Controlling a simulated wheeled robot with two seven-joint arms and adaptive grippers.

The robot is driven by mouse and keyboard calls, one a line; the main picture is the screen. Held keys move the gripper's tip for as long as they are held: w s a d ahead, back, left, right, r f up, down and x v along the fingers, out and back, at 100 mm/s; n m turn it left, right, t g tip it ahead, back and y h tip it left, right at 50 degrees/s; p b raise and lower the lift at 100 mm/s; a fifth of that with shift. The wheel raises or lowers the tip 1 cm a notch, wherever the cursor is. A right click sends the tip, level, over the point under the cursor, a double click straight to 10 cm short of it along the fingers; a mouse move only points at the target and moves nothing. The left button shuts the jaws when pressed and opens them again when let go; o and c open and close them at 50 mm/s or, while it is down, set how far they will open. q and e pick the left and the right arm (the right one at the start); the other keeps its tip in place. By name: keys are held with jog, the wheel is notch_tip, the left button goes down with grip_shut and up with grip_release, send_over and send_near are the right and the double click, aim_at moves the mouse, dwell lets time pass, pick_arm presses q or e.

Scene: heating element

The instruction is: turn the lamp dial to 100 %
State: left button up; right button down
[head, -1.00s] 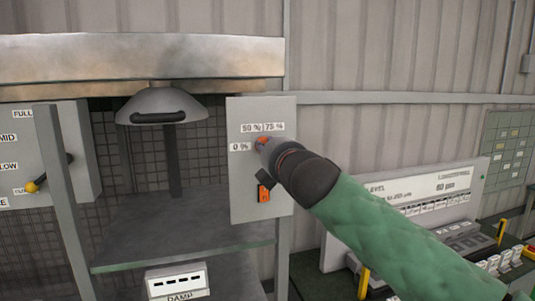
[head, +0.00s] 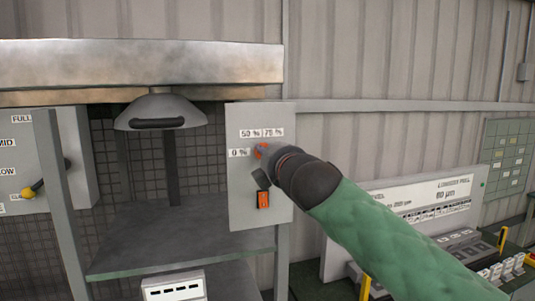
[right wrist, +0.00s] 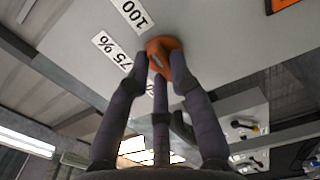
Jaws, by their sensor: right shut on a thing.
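The orange lamp dial (head: 261,150) is on a grey panel (head: 243,205), mostly hidden by my right gripper (head: 268,155) in the head view. Labels for 0 %, 50 % and 75 % show around it there. In the right wrist view, the fingers of my right gripper (right wrist: 160,68) are shut on the orange dial (right wrist: 176,50). The 100 label (right wrist: 132,15) and the 75 % label (right wrist: 113,50) show beside it; another label is partly hidden by a finger. I cannot tell exactly which label the dial points to. My left gripper is not in view.
An orange switch (head: 263,200) sits below the dial on the same panel. A grey dome lamp (head: 160,110) hangs left of the panel, over a dark shelf (head: 150,240). A lever with a yellow knob (head: 28,192) is at far left. Equipment fills the lower right.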

jog(key=c, duration=1.1)
grip_release()
jog(key=shift+f, duration=0.1)
jog(key=shift+s, duration=0.1)
jog(key=v, duration=1.1)
jog(key=shift+s, duration=0.3)
jog(key=shift+d, duration=0.15)
